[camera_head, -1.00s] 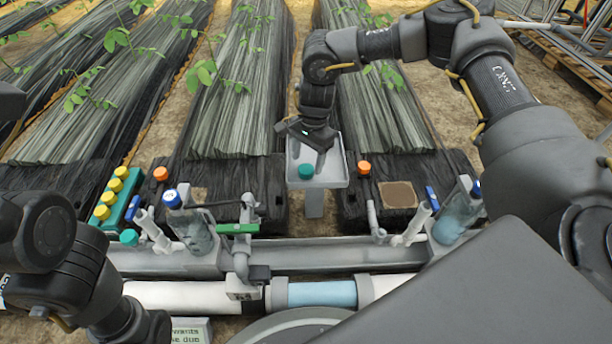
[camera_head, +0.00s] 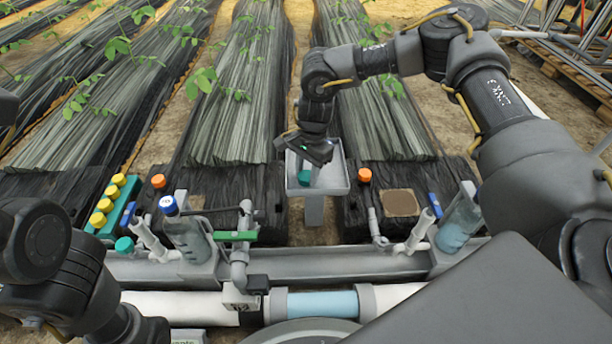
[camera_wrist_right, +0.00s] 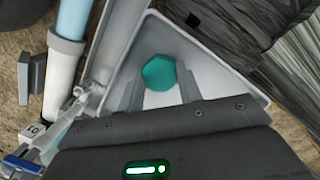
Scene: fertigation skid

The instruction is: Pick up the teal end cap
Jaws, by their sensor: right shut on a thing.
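A teal end cap (camera_head: 304,178) is in the grey tray (camera_head: 333,187) in the middle of the head view. My right gripper (camera_head: 309,168) reaches down into the tray and is shut on this cap. In the right wrist view, the teal cap (camera_wrist_right: 159,73) sits between the two grey fingertips, with the tray (camera_wrist_right: 215,75) behind it. I cannot tell whether the cap still touches the tray floor. My left arm shows at the lower left, but its gripper is out of view.
A second teal cap (camera_head: 124,245) is near the white pipe fittings at left. Yellow caps (camera_head: 107,205) stand in a teal rack. Orange caps (camera_head: 158,181) (camera_head: 364,175) flank the tray.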

